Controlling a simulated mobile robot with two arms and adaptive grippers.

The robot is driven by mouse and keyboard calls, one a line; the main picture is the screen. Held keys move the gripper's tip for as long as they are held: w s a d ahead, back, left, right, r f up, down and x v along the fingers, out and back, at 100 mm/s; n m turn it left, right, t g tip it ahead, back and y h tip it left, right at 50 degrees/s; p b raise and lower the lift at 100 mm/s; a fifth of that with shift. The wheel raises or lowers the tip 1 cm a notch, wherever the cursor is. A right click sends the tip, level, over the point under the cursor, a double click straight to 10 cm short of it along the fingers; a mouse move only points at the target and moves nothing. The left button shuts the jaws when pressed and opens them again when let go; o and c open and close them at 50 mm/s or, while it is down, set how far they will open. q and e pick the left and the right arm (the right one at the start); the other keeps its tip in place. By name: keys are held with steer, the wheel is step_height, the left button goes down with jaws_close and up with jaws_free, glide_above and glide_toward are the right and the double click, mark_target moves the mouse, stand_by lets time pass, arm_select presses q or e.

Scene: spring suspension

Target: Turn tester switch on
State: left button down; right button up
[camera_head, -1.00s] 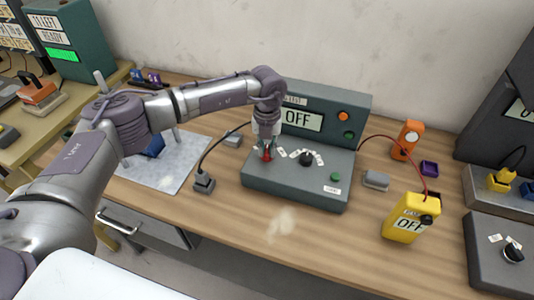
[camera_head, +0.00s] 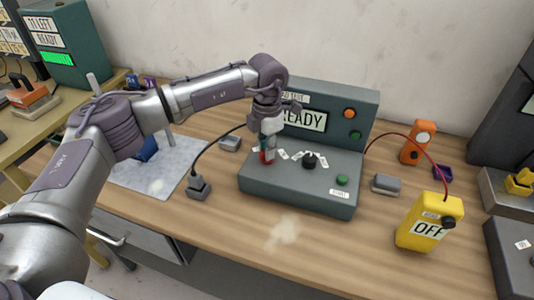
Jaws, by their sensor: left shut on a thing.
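The tester (camera_head: 300,190) is a dark grey-green console on the wooden bench, and its upright panel display (camera_head: 306,120) reads READY. A red switch (camera_head: 267,157) sits at the left of its sloped face. My left gripper (camera_head: 267,150) points down at the switch and is shut on it, and its fingers hide most of the switch. A black knob (camera_head: 309,161) with white labels around it and a green button (camera_head: 342,180) are further right on the face. My right gripper is out of view.
A yellow meter (camera_head: 423,228) reading OFF stands at the right, with a red cable curving behind it. An orange device (camera_head: 418,142) and a grey block (camera_head: 386,184) are near. A black plug-like block (camera_head: 198,187) sits left of the tester. The bench front is clear.

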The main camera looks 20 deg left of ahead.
arm_select(q)
steer(key=shift+m+b, duration=0.35)
steer(key=shift+m, duration=0.25)
steer(key=shift+r+m, duration=0.1)
steer(key=shift+m, duration=0.2)
steer(key=c, duration=1.1)
jaws_free()
step_height(320, 180, up, 12)
steer(key=shift+f, duration=0.1)
